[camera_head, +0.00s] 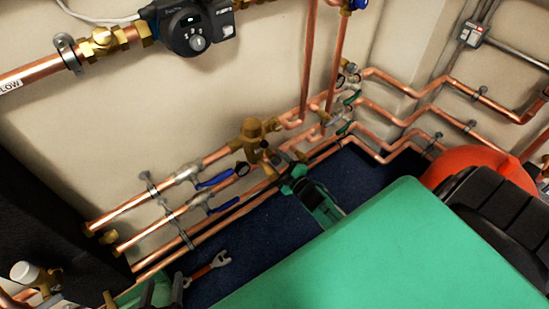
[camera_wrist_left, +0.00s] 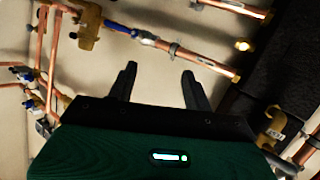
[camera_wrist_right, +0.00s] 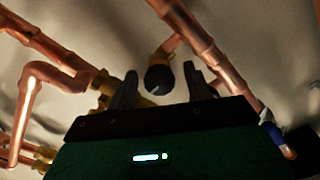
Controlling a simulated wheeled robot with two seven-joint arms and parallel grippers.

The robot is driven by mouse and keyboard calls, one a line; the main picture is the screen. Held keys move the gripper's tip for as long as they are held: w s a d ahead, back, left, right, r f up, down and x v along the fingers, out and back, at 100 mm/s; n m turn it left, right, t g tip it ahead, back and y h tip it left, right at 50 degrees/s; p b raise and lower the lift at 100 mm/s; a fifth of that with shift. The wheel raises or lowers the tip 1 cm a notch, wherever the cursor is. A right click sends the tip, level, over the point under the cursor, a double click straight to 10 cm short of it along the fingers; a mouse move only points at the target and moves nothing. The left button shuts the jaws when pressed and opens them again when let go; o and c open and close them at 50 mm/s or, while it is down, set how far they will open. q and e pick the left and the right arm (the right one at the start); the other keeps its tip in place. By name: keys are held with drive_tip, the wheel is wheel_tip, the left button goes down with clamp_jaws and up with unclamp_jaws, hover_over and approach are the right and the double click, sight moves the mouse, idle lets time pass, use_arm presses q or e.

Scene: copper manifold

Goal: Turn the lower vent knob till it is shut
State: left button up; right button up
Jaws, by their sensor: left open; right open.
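A round dark knob (camera_wrist_right: 159,79), which looks like the lower vent knob, shows in the right wrist view on a short copper and brass branch. It sits between the spread fingers of my right gripper (camera_wrist_right: 158,68). The fingers stand either side of it with a gap visible; I cannot tell whether they touch it, nor how far it is turned. In the head view my right gripper (camera_head: 283,157) is at the lower pipes, just below a brass valve body (camera_head: 252,133). My left gripper (camera_head: 163,291) is open and empty at the bottom left, away from the pipes.
Copper pipes with blue lever handles (camera_head: 214,180) run along the wall left of my right gripper. A red-handled wrench (camera_head: 207,268) lies on the dark blue floor. A black pump unit (camera_head: 195,28) is above.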

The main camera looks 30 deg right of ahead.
use_arm(q)
drive_tip(key=a+g, duration=0.1)
drive_tip(key=a+g+y+p, duration=0.1)
drive_tip(key=shift+s+a+f+y, duration=0.1)
drive_tip(key=shift+a+f+y, duration=0.2)
drive_tip(key=shift+a, duration=0.05)
use_arm(e)
drive_tip(key=s+d, duration=0.1)
drive_tip(key=s, duration=1)
drive_tip(key=shift+s, duration=0.4)
drive_tip(key=shift+w+a, duration=0.1)
